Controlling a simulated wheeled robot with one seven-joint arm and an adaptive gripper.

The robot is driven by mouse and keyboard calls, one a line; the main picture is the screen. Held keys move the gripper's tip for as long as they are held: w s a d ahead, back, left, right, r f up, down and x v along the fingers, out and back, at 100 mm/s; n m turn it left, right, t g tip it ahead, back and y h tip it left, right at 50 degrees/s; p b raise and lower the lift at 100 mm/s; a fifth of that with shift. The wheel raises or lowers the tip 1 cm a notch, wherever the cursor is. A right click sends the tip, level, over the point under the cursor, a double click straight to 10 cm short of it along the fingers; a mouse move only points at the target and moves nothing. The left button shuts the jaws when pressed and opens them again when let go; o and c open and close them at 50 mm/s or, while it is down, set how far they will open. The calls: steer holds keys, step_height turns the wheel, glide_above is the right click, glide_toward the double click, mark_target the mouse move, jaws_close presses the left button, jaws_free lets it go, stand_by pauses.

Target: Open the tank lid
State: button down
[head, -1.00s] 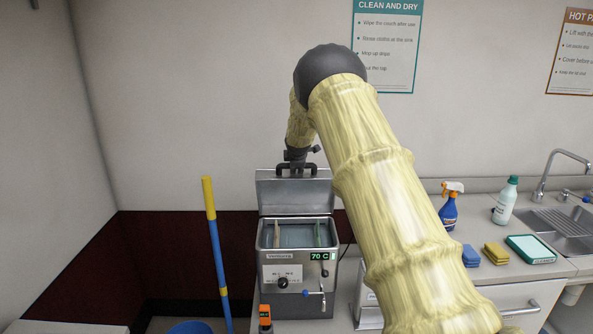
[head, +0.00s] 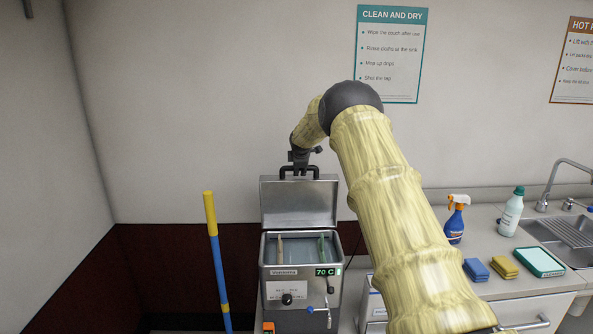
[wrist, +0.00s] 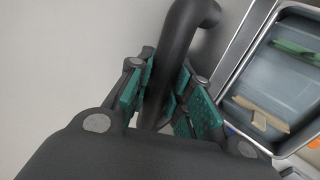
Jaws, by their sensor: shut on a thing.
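The tank (head: 301,300) is a steel box with a 70 C display, standing below my arm in the head view. Its lid (head: 298,203) stands raised, roughly upright, at the back of the tank, and the top is uncovered. Inside the tank (wrist: 282,75) the wrist view shows water with a green item and a tan item. My gripper (head: 299,168) is at the top edge of the lid. In the wrist view its green-padded fingers (wrist: 165,95) are shut on the dark lid handle (wrist: 180,55). The handle also shows in the head view (head: 284,173).
A blue and yellow pole (head: 214,255) stands left of the tank. On the counter at right are a spray bottle (head: 454,218), a white bottle (head: 511,212), sponges (head: 490,269), a green tray (head: 540,262) and a sink (head: 565,238). The wall is close behind the lid.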

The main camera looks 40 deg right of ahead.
steer(key=shift+w, duration=0.1)
stand_by(0.3)
steer(key=c, duration=1.3)
jaws_free()
steer(key=shift+c, duration=0.2)
steer(key=shift+r, duration=0.1)
steer(key=v, duration=1.1)
steer(key=shift+s+r, duration=0.25)
steer(key=shift+s, duration=0.05)
steer(key=shift+a, duration=0.2)
